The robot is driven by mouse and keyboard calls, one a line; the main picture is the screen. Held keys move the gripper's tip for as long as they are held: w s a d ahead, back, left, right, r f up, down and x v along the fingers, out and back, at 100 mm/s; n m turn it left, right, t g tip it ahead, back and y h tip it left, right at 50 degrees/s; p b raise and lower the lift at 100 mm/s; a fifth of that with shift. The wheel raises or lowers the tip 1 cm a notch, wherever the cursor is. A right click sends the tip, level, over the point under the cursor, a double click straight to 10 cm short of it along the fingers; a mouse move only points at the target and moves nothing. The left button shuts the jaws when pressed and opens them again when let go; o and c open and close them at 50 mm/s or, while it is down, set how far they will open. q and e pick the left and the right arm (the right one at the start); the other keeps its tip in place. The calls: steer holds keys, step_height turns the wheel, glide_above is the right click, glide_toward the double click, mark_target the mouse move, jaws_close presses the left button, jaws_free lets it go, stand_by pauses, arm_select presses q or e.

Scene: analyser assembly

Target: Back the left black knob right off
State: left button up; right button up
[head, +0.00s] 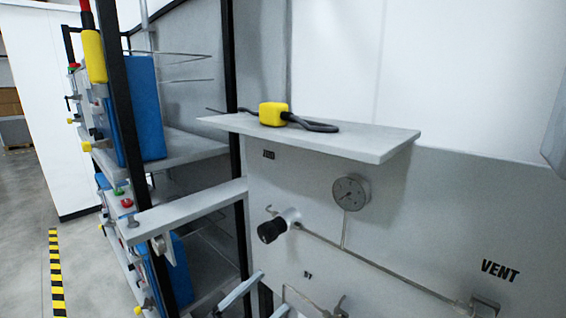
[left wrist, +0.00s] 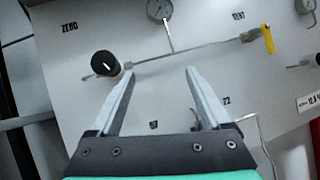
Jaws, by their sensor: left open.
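The left black knob (head: 272,230) sits on a silver stem on the grey panel, below the round gauge. It also shows in the left wrist view (left wrist: 101,64), near the ZERO label, with a white mark on its face. My left gripper (left wrist: 160,73) is open and empty. In the wrist view the knob is left of the left fingertip, outside the gap between the fingers. In the head view my left gripper (head: 274,289) shows at the bottom edge, below the knob. My right gripper is in neither view.
A pipe runs from the knob toward the VENT label (head: 500,271). A gauge (head: 351,192) is above it. A shelf (head: 380,143) with a yellow-and-black tool (head: 273,114) juts out above. A yellow-handled valve (left wrist: 268,39) is at the right in the wrist view.

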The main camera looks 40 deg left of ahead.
mark_target(263, 236)
arm_select(q)
steer(key=s+a+r+n+y+p, duration=0.2)
steer(key=a+n+y+p, duration=0.2)
steer(key=a+y+p, duration=0.3)
steer(key=shift+h, duration=0.6)
steer(key=x, duration=1.1)
steer(key=shift+w+a+r+p, duration=0.1)
steer(key=shift+w+a+p, duration=0.15)
steer(key=shift+a+p, duration=0.1)
jaws_close()
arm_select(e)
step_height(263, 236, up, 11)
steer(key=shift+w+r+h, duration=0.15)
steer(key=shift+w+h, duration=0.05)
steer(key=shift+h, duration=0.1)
arm_select(q)
steer(key=shift+n, duration=0.3)
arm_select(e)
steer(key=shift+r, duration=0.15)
